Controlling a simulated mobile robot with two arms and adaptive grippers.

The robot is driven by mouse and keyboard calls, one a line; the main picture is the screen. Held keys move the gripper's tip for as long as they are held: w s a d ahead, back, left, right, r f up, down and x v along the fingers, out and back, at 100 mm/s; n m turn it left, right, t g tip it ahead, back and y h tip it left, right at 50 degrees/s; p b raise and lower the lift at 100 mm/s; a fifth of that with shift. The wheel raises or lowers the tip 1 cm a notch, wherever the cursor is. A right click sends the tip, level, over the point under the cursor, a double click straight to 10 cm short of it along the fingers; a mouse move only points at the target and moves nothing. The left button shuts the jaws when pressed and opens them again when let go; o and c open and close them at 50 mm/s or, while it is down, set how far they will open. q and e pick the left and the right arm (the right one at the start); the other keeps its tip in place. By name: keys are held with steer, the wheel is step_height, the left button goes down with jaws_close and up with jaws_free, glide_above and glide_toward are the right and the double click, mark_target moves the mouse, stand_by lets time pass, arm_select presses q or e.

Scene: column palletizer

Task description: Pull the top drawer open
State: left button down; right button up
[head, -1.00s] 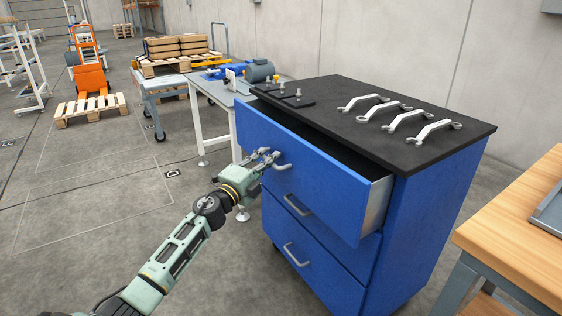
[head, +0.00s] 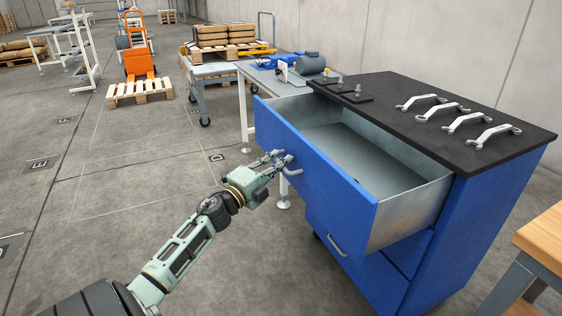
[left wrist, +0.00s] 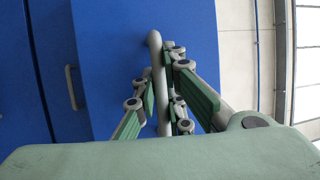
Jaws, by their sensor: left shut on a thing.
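The blue cabinet (head: 478,235) stands at the right in the head view. Its top drawer (head: 328,180) is pulled well out, and the bare grey metal inside shows. My left gripper (head: 279,160) is at the front of this drawer, shut on its grey handle (head: 291,168). In the left wrist view the fingers (left wrist: 165,88) close around the handle bar (left wrist: 156,60) against the blue drawer front. The lower drawers stay shut; a lower handle (head: 337,246) shows below. My right gripper is not in view.
Several wrenches (head: 465,113) and a dark plate with bolts (head: 344,91) lie on the black cabinet top. A wooden-topped bench (head: 545,235) stands at the lower right. A grey table (head: 262,78) with a motor stands behind the drawer.

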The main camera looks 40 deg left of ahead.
arm_select(q)
steer(key=c, duration=1.8)
jaws_free()
steer(key=s, duration=0.4)
steer(key=s+f, duration=0.1)
steer(key=s, duration=0.3)
steer(key=s+f, duration=0.1)
steer(key=s, duration=0.2)
steer(key=shift+s, duration=0.4)
steer(key=shift+f, duration=0.1)
